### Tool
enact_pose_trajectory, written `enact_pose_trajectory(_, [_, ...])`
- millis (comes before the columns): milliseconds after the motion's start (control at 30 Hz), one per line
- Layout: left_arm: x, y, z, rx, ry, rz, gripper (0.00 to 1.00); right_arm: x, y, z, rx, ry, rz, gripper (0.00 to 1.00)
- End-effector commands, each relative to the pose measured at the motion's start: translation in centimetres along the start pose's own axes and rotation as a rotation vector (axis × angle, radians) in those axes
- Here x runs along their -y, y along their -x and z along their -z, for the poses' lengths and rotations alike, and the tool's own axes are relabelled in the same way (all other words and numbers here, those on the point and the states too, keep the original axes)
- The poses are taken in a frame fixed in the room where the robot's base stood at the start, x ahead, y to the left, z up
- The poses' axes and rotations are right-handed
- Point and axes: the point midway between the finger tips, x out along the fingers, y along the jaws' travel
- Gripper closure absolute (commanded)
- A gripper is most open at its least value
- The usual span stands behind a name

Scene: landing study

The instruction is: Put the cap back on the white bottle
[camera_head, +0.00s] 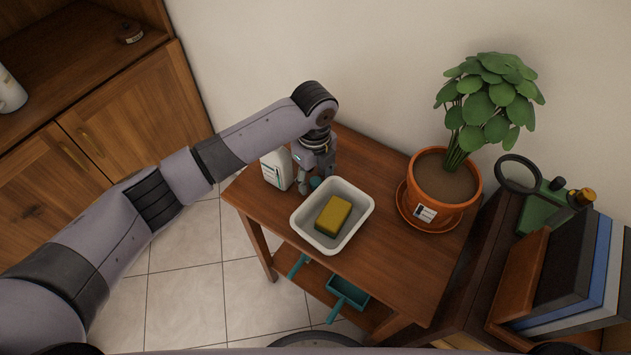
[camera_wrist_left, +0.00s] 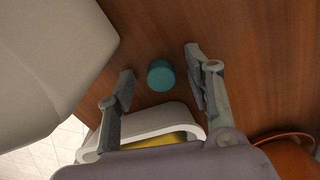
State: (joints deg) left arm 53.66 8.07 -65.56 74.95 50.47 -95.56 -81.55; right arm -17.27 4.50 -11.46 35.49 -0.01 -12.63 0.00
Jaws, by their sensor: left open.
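The white bottle (camera_head: 277,169) stands upright at the back left of the small wooden table, partly behind my left gripper. It fills the upper left of the left wrist view (camera_wrist_left: 45,60). The teal cap (camera_wrist_left: 161,75) lies on the table beside the bottle; in the head view only a bit of the cap (camera_head: 315,182) shows beside the fingers. My left gripper (camera_head: 310,187) points down over the cap. In the left wrist view my left gripper (camera_wrist_left: 160,92) is open, with the cap between and slightly beyond its fingertips, apparently untouched. My right gripper is not in view.
A white basin (camera_head: 359,222) with a yellow sponge (camera_head: 333,215) stands close beside the gripper. A potted plant (camera_head: 443,190) on a saucer is to the right. A teal dustpan (camera_head: 347,292) lies on the lower shelf. The front right tabletop is clear.

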Motion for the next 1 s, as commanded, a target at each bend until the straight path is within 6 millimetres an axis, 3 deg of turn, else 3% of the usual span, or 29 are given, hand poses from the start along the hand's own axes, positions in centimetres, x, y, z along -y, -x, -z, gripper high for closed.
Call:
enact_pose_trajectory(67, [0.0, 0.0, 0.0, 0.0, 0.0, 0.0, 0.53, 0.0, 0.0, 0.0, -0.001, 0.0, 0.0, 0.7])
enact_pose_trajectory(567, [0.0, 0.1, 0.0, 0.0, 0.0, 0.0, 0.86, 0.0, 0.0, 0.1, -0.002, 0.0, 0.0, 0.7])
enact_pose_trajectory(1000, [0.1, 1.1, -0.1, 0.0, 0.001, 0.003, 0.86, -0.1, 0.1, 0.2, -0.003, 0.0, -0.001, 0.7])
